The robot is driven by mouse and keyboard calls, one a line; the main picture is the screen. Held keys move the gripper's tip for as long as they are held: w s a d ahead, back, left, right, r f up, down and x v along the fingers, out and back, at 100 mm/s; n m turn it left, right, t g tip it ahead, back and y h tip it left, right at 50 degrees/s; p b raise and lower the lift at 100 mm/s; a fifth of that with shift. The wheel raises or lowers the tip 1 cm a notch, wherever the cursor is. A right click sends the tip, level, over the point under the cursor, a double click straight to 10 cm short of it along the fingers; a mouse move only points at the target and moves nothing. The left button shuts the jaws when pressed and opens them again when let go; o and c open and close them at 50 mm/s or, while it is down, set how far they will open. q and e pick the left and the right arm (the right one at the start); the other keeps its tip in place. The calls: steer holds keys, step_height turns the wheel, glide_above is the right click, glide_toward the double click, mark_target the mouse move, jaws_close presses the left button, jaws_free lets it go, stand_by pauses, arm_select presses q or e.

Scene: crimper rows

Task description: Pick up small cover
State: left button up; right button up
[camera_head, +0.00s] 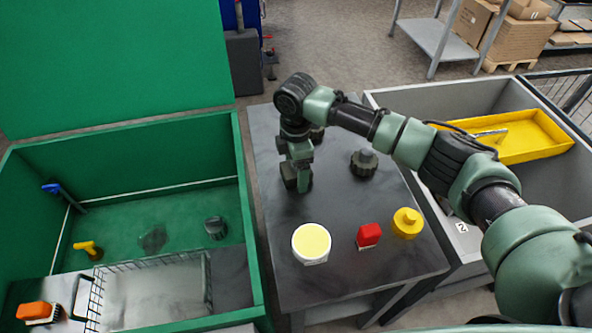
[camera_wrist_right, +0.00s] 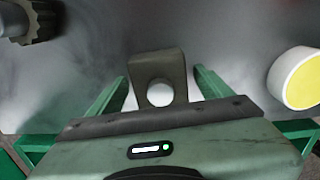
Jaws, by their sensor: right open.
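My right gripper (camera_head: 297,178) points down over the left part of the dark table. In the right wrist view its two green fingers (camera_wrist_right: 158,88) are open and apart. Between them is a dark grey, round-cornered piece (camera_wrist_right: 146,66) with a pale round spot. It may be the small cover; I cannot tell for sure. The fingers stand on either side of it, with gaps showing. In the head view the gripper hides most of this spot. My left gripper is not in view.
On the table (camera_head: 345,275) stand a yellow-topped white disc (camera_head: 311,242), a red block (camera_head: 369,236), a yellow round part (camera_head: 407,223) and a dark knob (camera_head: 364,163). A green bin (camera_head: 122,140) is left; a grey bin with a yellow tray (camera_head: 540,135) is right.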

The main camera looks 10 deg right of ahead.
steer(key=c, duration=1.7)
jaws_close()
steer(key=shift+r, duration=0.1)
